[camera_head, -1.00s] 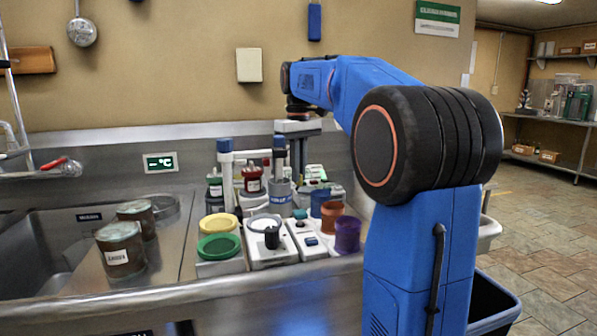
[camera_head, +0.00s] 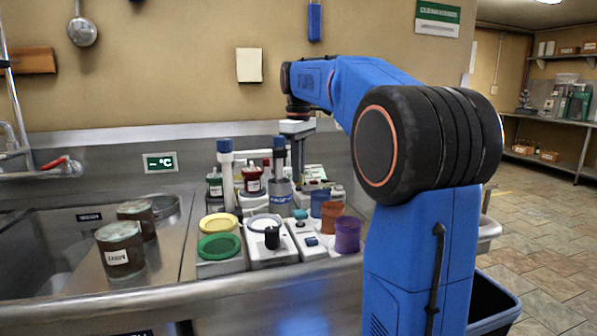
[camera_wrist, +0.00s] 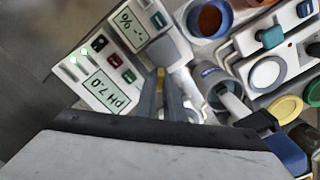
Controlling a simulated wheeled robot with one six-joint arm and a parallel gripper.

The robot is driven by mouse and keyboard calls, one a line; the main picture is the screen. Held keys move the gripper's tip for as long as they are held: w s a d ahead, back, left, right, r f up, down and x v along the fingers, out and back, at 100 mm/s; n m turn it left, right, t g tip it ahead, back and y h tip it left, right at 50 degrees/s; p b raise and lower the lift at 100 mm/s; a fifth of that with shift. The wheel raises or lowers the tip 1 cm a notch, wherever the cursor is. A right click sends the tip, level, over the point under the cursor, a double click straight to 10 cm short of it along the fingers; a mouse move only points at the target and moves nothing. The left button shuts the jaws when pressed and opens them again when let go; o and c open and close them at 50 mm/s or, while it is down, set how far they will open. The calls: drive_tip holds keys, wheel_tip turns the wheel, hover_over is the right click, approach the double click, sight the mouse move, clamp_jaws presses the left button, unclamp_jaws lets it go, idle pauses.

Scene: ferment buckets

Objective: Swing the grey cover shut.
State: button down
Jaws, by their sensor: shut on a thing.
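The grey cover (camera_wrist: 180,45) appears in the wrist view as a rounded grey flap on the white meter (camera_wrist: 140,28) with a "%" display. My gripper (camera_wrist: 161,78) is at the cover's near edge, its two dark fingers close together, with a small yellowish part between the tips. It is shut on what looks like the cover's tab; the exact contact is partly hidden by the fingers. In the head view my gripper (camera_head: 298,180) points down among the instruments, just right of a blue-capped post. The cover cannot be made out clearly there.
A pH meter (camera_wrist: 105,92) reading 7.0 lies beside the "%" meter. A blue-labelled cylinder (camera_wrist: 212,85) stands close to the fingers. Orange (camera_head: 331,217) and purple (camera_head: 347,235) cups, yellow (camera_head: 218,222) and green (camera_head: 218,246) lids crowd the counter. The sink (camera_head: 60,270) is left.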

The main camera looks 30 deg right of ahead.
drive_tip(key=c, duration=1.9)
unclamp_jaws()
drive_tip(key=shift+o, duration=0.2)
drive_tip(key=shift+r, duration=0.15)
wheel_tip(320, 180, up, 12)
